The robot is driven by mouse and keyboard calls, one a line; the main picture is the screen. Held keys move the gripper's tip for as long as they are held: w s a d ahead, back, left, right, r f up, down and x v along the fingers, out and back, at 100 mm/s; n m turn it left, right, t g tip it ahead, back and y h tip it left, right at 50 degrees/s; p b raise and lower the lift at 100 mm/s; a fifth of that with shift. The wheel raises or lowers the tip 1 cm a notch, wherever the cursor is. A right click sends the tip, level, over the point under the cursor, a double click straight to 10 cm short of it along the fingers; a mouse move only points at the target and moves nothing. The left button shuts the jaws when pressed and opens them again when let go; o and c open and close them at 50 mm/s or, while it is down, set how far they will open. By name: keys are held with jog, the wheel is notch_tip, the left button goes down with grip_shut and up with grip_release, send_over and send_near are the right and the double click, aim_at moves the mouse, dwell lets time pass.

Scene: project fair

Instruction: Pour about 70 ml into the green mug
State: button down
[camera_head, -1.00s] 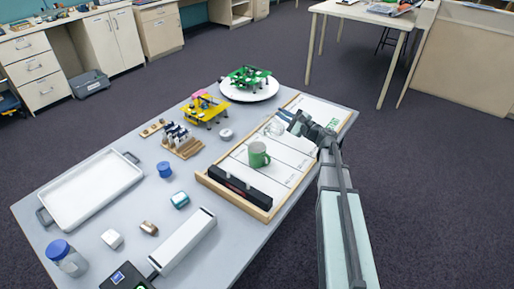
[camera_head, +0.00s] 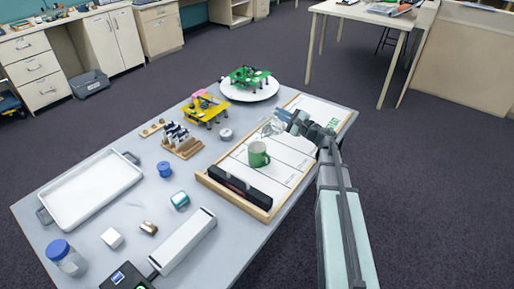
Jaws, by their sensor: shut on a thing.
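The green mug (camera_head: 258,155) stands upright on the white marked board (camera_head: 291,151) in the middle of the table. Its handle points to the right. My gripper (camera_head: 284,118) is behind and to the right of the mug, shut on a clear vessel (camera_head: 272,126). The vessel is small and see-through; it looks tilted to the left, above and behind the mug. Its liquid level cannot be made out. I see no stream between vessel and mug.
A black bar (camera_head: 239,187) lies across the board's near end. A white tray (camera_head: 92,191), a blue-lidded jar (camera_head: 66,257) and a long white box (camera_head: 183,241) are on the left and front. Yellow (camera_head: 205,109) and green (camera_head: 249,75) models stand behind.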

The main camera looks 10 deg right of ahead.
aim_at(273, 124)
jog(key=shift+s+a+n, duration=0.3)
jog(key=shift+n, duration=0.2)
dwell(0.9)
jog(key=shift+s+a+r+n, duration=0.35)
jog(key=shift+a+r+n, duration=0.1)
jog(key=shift+n, duration=0.35)
dwell(0.9)
jog(key=shift+w+d+f+m, duration=0.4)
jog(key=shift+f+m, duration=0.05)
jog(key=shift+m, duration=0.15)
jog(key=shift+w+d+m, duration=0.35)
jog(key=shift+d+m, duration=0.1)
jog(key=shift+m, duration=0.45)
jog(key=shift+w+d+f+m, duration=0.1)
jog(key=shift+d+m, duration=0.05)
jog(key=shift+m, duration=0.25)
jog(key=shift+w+d+f+m, duration=0.2)
jog(key=shift+d+f+m, duration=0.05)
jog(key=shift+f+m, duration=0.25)
jog(key=shift+w+d+f+m, duration=0.25)
jog(key=shift+f+m, duration=0.15)
jog(key=shift+m, duration=0.15)
jog(key=shift+w+d+f+m, duration=0.2)
jog(key=shift+d+f+m, duration=0.05)
jog(key=shift+f+m, duration=0.25)
